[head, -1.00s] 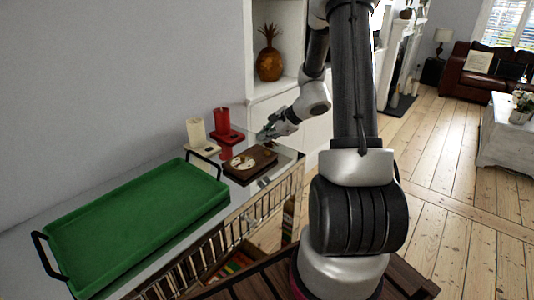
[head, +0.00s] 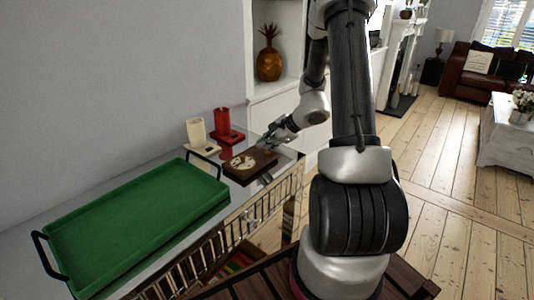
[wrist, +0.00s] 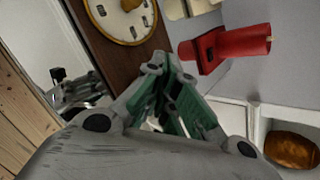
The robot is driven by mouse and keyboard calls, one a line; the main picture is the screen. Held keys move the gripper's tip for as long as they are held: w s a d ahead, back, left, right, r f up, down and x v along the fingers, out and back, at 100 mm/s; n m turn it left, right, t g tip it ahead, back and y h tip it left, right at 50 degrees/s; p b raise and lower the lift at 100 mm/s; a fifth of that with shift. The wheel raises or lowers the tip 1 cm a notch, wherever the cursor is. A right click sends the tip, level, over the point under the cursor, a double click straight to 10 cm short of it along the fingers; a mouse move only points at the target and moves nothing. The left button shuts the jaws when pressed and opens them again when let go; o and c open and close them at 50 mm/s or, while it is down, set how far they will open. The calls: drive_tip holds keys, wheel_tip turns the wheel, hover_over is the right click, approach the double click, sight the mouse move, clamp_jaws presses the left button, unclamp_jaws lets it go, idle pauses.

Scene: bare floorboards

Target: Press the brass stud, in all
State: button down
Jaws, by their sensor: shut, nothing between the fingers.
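A dark brown wooden block (head: 265,172) with a round pale dial (head: 243,162) lies on the glass-topped table. In the wrist view the block (wrist: 92,48) runs beside my fingers, and the brass-rimmed dial (wrist: 105,14) is cut by the top edge. My gripper (head: 267,144) is shut and empty, close above the block's far end. In the wrist view the fingertips of my gripper (wrist: 162,63) meet over the edge of the block beyond the dial. Whether the tips touch the block cannot be told.
A red candle on a red holder (head: 228,137) and a cream candle (head: 196,131) stand close behind the block. A green tray (head: 135,225) with black handles fills the table's near part. A shelf unit with a pineapple ornament (head: 269,62) stands beyond the table.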

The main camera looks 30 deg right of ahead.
sight(266, 154)
drive_tip(key=shift+f, duration=0.15)
idle(0.7)
drive_tip(key=shift+f, duration=0.3)
drive_tip(key=shift+f, duration=0.4)
idle(0.5)
drive_tip(key=shift+r, duration=3.35)
